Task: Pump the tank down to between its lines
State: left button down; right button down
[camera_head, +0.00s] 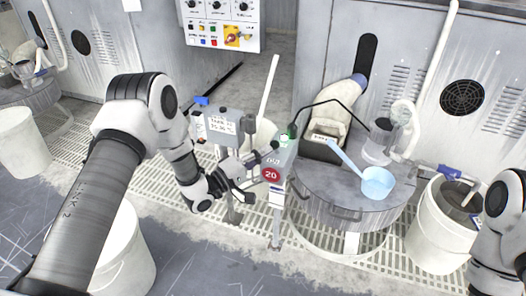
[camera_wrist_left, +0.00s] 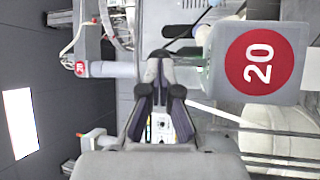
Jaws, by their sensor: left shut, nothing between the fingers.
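A round grey tank (camera_head: 325,212) with a flat metal top stands right of centre in the head view. A small clear vessel (camera_head: 379,150) and a light blue ladle (camera_head: 377,183) rest on its top. A grey post box with a red "20" sign (camera_head: 271,174) and a green-lit part (camera_head: 291,131) stands at its left. The sign also shows large in the left wrist view (camera_wrist_left: 257,62). My left gripper (camera_head: 272,148) is shut and empty, close beside that box; its fingers show together in the wrist view (camera_wrist_left: 160,58). I cannot make out level lines. My right gripper is out of view.
A white bucket (camera_head: 435,232) with a blue valve (camera_head: 450,173) stands right of the tank. A wall panel with knobs (camera_head: 222,22) hangs behind. A white bin (camera_head: 125,255) stands at front left. Pale floor grating (camera_head: 85,135) runs along the machines; the grey floor in front is open.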

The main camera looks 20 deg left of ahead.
pick_arm(q)
jog(key=w+r+n+g+y+p, duration=0.1)
jog(key=p, duration=0.4)
jog(key=w+r+n+g+y+p, duration=0.1)
jog(key=r+n+g+y+p, duration=0.1)
jog(key=p, duration=0.4)
jog(key=shift+w+r+g, duration=0.3)
jog(key=shift+w, duration=0.1)
jog(key=w+n+g+p, duration=0.1)
jog(key=w+g+p, duration=0.1)
jog(key=p, duration=0.2)
jog(key=shift+w+r+n+g+y, duration=0.1)
jog(key=shift+n+g+y, duration=0.2)
jog(key=shift+g+y, duration=0.1)
jog(key=shift+w+d+f+p, duration=0.1)
jog(key=shift+w+f+p, duration=0.15)
jog(key=shift+p, duration=0.05)
jog(key=shift+f, duration=0.2)
jog(key=shift+r, duration=0.2)
jog(key=shift+r+p, duration=0.65)
jog(key=shift+r, duration=0.1)
